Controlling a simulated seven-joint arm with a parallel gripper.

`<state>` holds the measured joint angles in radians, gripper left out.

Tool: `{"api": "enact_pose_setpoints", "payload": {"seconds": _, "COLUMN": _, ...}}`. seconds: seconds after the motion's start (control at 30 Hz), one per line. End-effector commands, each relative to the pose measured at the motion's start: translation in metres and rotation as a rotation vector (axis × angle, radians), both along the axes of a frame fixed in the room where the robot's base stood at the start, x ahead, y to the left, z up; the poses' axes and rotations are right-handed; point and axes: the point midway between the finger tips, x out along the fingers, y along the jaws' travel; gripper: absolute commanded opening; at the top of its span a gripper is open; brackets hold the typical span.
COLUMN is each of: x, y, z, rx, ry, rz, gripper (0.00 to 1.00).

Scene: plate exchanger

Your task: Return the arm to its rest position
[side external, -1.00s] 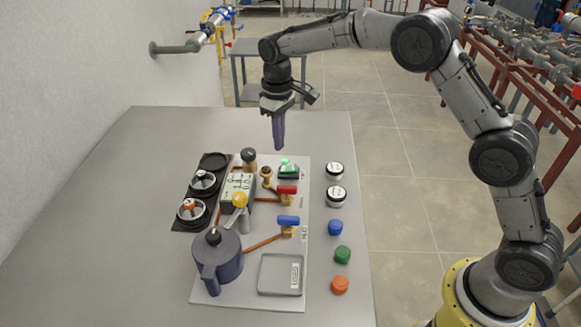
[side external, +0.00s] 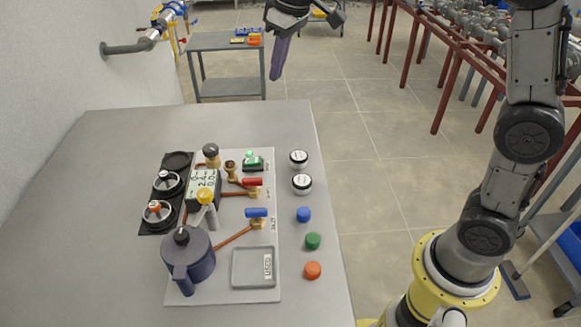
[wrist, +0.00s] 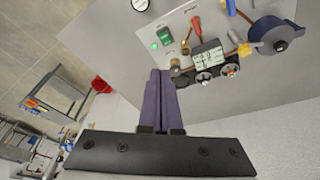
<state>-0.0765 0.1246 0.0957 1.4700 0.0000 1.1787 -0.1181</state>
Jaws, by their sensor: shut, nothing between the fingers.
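My gripper (side external: 275,76) hangs at the top of the side view, high above and beyond the far edge of the table, pointing down. Its purple fingers are together with nothing between them. In the wrist view the fingers (wrist: 160,75) lie side by side, shut, with the bench equipment beyond them. My arm rises along the right of the side view, and its upper part is cut off by the top edge.
The table (side external: 105,230) bears a panel (side external: 233,290) with a purple pot (side external: 190,262), a grey tray (side external: 254,268), a display (side external: 203,190) and red and blue valves. Jars and coloured caps stand at its right. A cart (side external: 228,42) stands behind.

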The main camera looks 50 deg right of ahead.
Motion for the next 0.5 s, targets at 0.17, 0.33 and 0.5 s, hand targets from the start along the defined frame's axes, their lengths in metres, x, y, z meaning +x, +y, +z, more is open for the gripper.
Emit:
{"api": "enact_pose_setpoints", "payload": {"seconds": 0.17, "x": -0.073, "y": -0.015, "z": 0.033, "rx": 0.010, "ry": -0.091, "rz": -0.038, "gripper": 0.00}}
{"api": "enact_pose_setpoints", "payload": {"seconds": 0.33, "x": -0.142, "y": -0.024, "z": 0.037, "rx": 0.021, "ry": -0.164, "rz": -0.076, "gripper": 0.00}}
{"api": "enact_pose_setpoints", "payload": {"seconds": 0.5, "x": -0.210, "y": -0.031, "z": 0.015, "rx": 0.031, "ry": -0.223, "rz": -0.115, "gripper": 0.00}}
